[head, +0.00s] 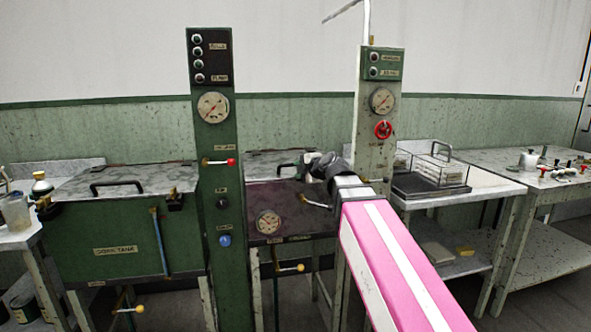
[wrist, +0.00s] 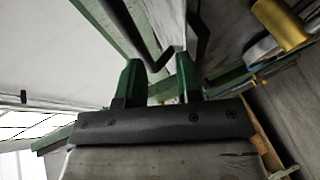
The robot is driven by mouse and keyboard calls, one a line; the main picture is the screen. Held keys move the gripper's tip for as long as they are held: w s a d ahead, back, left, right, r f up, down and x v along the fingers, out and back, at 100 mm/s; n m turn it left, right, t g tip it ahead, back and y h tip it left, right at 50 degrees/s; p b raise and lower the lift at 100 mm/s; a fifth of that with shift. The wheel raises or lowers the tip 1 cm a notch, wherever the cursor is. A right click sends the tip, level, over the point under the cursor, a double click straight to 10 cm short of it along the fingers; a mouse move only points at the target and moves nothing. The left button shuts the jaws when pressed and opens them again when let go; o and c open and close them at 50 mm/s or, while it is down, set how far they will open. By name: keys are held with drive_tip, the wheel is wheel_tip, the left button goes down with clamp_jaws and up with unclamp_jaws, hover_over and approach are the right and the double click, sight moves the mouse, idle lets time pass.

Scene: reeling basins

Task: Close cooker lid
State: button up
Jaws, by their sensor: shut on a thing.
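The cooker (head: 262,200) is the dark reddish-brown tank behind the green column, with a round gauge (head: 268,222) on its front. Its grey lid (head: 262,161) looks about level in the head view; I cannot tell whether it rests fully on the rim. My gripper (head: 308,166) is at the right part of the lid, by its dark handle (head: 288,167). My arm hides the cooker's right side.
The green tank (head: 110,240) with its own handled lid stands at left. A green control column (head: 213,180) stands between the tanks, and a pale column (head: 377,120) stands close behind my arm. Tables with a clear-sided box (head: 440,172) and small items are at right.

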drive_tip(key=v, duration=0.8)
drive_tip(key=shift+s+r, duration=0.25)
drive_tip(key=s+d+f+m+g+h, duration=0.15)
drive_tip(key=d+f+m+g, duration=0.35)
drive_tip(key=f, duration=0.8)
drive_tip(key=d+f+m+h, duration=0.3)
drive_tip(key=f+m, duration=0.4)
drive_tip(key=f, duration=0.6)
drive_tip(key=s+d+f+m+g+h, duration=0.2)
drive_tip(key=s+d+f+m, duration=0.3)
drive_tip(key=f, duration=0.4)
drive_tip(key=s+d+f+m+g+h, duration=0.2)
drive_tip(key=s+d+f+m+g, duration=0.2)
drive_tip(key=f+m, duration=0.3)
wheel_tip(320, 180, down, 4)
drive_tip(key=shift+s+d+r, duration=0.2)
drive_tip(key=shift+s+d, duration=0.45)
drive_tip(key=shift+s, duration=0.05)
drive_tip(key=shift+h, duration=0.25)
